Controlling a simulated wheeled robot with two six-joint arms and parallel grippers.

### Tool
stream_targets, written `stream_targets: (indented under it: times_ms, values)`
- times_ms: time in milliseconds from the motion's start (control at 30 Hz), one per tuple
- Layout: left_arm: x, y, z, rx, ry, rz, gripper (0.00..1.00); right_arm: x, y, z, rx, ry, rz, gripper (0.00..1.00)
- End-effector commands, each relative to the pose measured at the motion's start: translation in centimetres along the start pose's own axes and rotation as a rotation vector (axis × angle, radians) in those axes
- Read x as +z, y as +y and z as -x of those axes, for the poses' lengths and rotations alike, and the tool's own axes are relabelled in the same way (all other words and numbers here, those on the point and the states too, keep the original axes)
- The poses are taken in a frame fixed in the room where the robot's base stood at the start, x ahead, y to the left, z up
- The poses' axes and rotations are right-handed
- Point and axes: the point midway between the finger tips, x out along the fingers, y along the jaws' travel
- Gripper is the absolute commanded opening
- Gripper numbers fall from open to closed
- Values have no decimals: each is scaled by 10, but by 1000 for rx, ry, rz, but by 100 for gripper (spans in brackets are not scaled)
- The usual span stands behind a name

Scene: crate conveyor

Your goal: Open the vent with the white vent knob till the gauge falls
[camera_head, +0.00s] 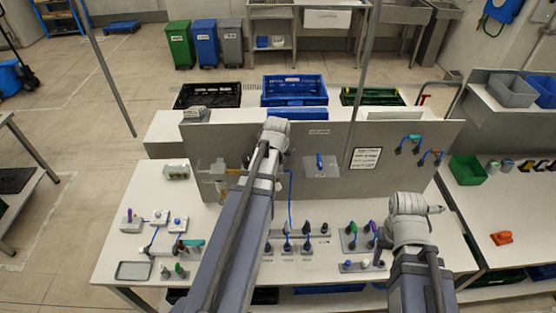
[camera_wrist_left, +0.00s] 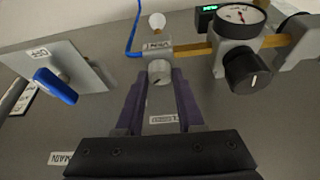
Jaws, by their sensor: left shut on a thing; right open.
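My right gripper (camera_head: 437,209) is open and empty above the right part of the table.
A black knob (camera_wrist_left: 247,70) sits below the gauge, beside the vent knob. A blue lever (camera_wrist_left: 55,85) on a plate is to the left; it also shows in the head view (camera_head: 320,162). Several small fixtures and a grey tray (camera_head: 133,270) stand on the white table (camera_head: 120,245).

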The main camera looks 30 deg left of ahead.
Motion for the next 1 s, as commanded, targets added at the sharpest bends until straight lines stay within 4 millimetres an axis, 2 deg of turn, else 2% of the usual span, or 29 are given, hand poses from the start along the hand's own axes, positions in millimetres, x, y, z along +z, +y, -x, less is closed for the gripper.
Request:
stream_targets:
  times_ms: [600, 1000]
  values:
    - [-1, -4, -1, 206, -2, -494, 0, 0, 0, 0, 0, 0, 0, 50]
    - [-1, -4, -1, 273, -3, -660, 0, 0, 0, 0, 0, 0, 0, 50]
